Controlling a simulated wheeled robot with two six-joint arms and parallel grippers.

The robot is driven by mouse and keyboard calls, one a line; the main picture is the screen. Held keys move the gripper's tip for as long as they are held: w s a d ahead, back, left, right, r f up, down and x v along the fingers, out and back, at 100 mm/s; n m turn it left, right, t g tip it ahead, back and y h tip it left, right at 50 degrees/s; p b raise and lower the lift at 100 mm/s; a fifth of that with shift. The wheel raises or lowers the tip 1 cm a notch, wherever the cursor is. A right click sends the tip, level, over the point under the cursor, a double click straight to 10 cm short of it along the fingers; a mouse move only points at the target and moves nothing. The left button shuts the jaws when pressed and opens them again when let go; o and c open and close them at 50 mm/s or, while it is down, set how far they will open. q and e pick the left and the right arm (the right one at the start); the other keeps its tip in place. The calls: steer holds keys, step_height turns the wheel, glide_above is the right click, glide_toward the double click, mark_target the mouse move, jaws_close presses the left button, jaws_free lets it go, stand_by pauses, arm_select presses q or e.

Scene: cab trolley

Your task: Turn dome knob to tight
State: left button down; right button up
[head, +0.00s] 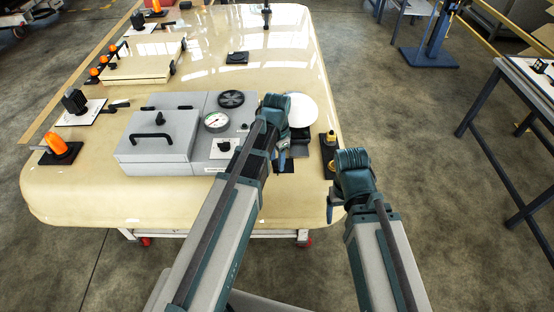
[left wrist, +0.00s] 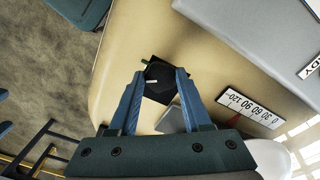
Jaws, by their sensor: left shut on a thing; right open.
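A dark round knob (left wrist: 161,82) with a short white mark sits on a black square plate (left wrist: 154,59) in the left wrist view. A small green mark (left wrist: 144,62) shows at the plate's upper left. My left gripper (left wrist: 160,73) is shut on the knob, one blue finger on each side. In the head view my left gripper (head: 281,148) is over the dark plate (head: 284,166) near the right side of the cream panel, and its arm hides the knob. My right gripper (head: 336,203) is open and empty just off the panel's front right corner.
A printed scale (left wrist: 248,110) lies beside the knob. A grey box (head: 160,148) with a black handle and a gauge (head: 216,121) stand left of my left arm. A white dome (head: 302,110) is behind my left gripper. A yellow-and-black part (head: 330,138) stands near the right edge.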

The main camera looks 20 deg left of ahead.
mark_target(277, 162)
arm_select(q)
steer(key=m, duration=0.6)
steer(key=shift+w+m, duration=0.1)
steer(key=shift+m, duration=0.2)
stand_by(0.4)
steer(key=shift+c, duration=1.7)
jaws_free()
steer(key=shift+r, duration=0.1)
step_height(277, 162, up, 14)
steer(key=p, duration=1.3)
steer(key=shift+f+p, duration=0.2)
steer(key=shift+p, duration=0.2)
